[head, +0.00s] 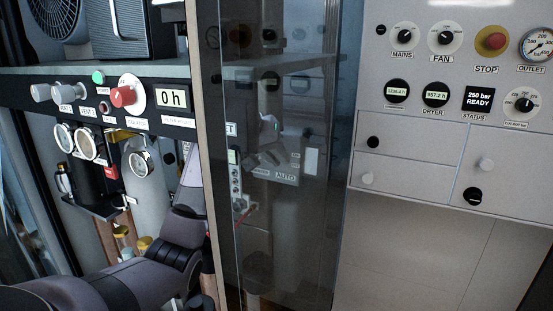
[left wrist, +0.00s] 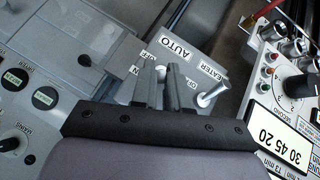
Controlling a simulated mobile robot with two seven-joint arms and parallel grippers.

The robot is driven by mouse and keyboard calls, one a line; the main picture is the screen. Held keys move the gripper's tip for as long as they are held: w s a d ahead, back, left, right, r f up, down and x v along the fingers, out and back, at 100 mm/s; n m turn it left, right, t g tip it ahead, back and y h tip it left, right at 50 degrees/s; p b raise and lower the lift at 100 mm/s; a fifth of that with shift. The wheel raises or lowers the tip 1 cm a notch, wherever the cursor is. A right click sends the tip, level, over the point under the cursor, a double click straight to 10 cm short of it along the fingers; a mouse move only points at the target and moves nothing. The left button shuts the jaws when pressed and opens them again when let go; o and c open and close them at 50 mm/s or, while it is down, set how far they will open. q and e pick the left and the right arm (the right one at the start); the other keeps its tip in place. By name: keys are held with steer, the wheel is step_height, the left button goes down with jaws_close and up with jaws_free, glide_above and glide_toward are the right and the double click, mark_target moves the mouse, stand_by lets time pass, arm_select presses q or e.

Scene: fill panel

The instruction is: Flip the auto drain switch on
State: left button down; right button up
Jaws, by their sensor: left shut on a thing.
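The auto drain switch (left wrist: 161,73) is a small pale lever on a grey plate (left wrist: 126,92), which shows upside down in the left wrist view. The label AUTO (left wrist: 175,48) is beside it; OFF is also legible. My left gripper (left wrist: 160,78) is shut on the lever, with one dark finger on each side. The fingers hide much of the lever, so I cannot tell its position. In the head view the AUTO plate (head: 286,176) shows dimly behind dark glass, and the fingers are hard to make out. My right gripper is not in view.
A silver lever (left wrist: 212,95) labelled EATER, cut off, stands close beside the fingers. A tall dark glass pane (head: 300,230) stands in front of the plate. A control panel (head: 415,175) with knobs is at right; shelves with gauges (head: 140,165) are at left.

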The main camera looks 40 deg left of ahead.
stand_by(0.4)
arm_select(q)
steer(key=c, duration=1.1)
jaws_free()
steer(key=shift+a, duration=0.1)
steer(key=shift+c, duration=0.2)
